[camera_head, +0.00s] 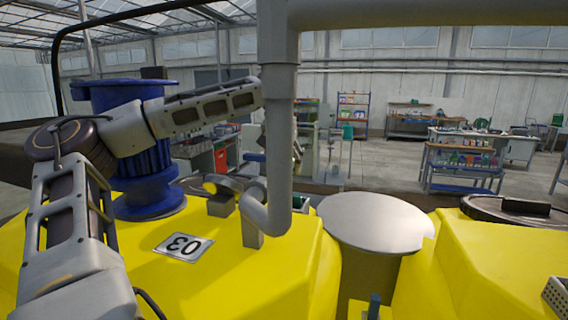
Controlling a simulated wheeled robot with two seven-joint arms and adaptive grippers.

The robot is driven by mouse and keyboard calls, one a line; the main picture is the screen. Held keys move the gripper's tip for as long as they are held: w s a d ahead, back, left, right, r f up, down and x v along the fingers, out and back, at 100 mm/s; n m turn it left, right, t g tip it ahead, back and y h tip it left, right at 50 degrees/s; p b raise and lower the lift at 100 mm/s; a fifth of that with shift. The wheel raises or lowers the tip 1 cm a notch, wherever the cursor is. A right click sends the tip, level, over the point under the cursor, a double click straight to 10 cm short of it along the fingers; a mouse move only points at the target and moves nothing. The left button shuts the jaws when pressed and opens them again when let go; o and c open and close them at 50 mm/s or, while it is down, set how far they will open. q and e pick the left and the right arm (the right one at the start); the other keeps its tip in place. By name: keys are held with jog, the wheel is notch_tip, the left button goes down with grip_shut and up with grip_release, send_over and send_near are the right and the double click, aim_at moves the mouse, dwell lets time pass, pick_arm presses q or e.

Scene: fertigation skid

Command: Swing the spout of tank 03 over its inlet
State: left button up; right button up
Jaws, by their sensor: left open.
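The yellow tank 03 (225,275) fills the lower left; its number plate (183,247) reads 03 upside down. A thick grey spout pipe (279,140) drops from an overhead pipe and ends in a bend low over this tank. A small round fitting (222,185) sits on the tank top, left of the bend; I cannot tell whether it is the inlet. My left arm reaches in from the left, behind the spout. My left gripper (278,148) is open, mostly hidden by the pipe; I cannot tell whether it touches it. My right gripper is not in view.
A blue flanged column (140,165) stands on the tank at left, beside my arm. A silver round disc (375,222) lies between this tank and a second yellow tank (490,262) with a dark lid (515,211). The horizontal overhead pipe (420,13) crosses the top right. Workbenches stand far behind.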

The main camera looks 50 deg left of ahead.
pick_arm(q)
jog(key=shift+r, duration=0.1)
jog(key=shift+v, duration=5.9)
jog(key=shift+d, duration=0.1)
